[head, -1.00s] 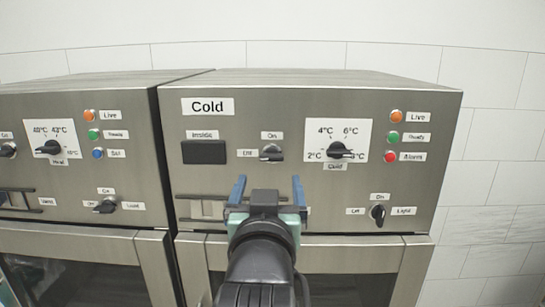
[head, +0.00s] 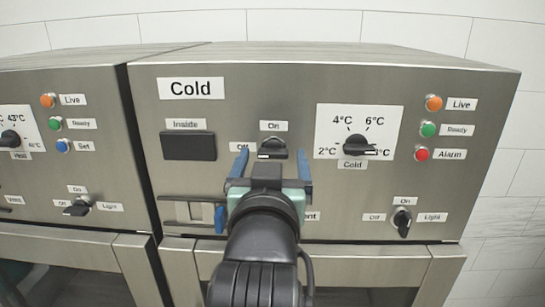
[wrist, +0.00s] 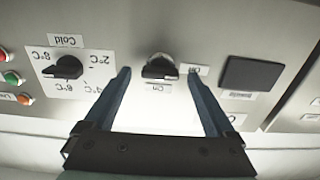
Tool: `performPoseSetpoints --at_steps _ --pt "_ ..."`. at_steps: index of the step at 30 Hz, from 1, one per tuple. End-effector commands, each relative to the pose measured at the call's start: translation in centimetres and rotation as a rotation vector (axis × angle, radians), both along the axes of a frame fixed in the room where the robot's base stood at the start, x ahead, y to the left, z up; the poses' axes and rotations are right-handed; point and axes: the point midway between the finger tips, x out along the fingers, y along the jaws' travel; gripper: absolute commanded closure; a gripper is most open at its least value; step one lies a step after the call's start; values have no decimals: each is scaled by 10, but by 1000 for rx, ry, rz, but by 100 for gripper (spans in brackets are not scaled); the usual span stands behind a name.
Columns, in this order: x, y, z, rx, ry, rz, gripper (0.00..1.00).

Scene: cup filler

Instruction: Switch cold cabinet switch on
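The cold cabinet (head: 300,85) is a steel unit with a "Cold" label at its upper left. Its On/Off switch (head: 272,148) is a black knob between the dark "Inside" display and the temperature dial. The knob's handle lies sideways, with its white mark towards the "Off" label. My gripper (head: 272,165) is open in front of the panel, its two blue fingers just below and either side of the switch. In the wrist view, which is upside down, the switch (wrist: 160,68) sits between the open fingertips. Contact cannot be told, but nothing is held.
The temperature dial (head: 360,147) is right of the switch. The "Inside" display (head: 188,146) is to the left. Orange, green and red lamps line the right side. A light switch (head: 402,222) is lower right. A similar cabinet (head: 75,130) stands left.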

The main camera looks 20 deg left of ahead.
Motion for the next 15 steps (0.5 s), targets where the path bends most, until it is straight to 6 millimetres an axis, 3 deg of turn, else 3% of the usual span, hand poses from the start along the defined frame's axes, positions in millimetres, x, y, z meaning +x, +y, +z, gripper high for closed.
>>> performPoseSetpoints --at_steps 1,12,15 --pt "0 0 0 0 0 0 17" --pt "0 0 0 0 1 0 84" --pt "0 0 0 0 1 0 96"
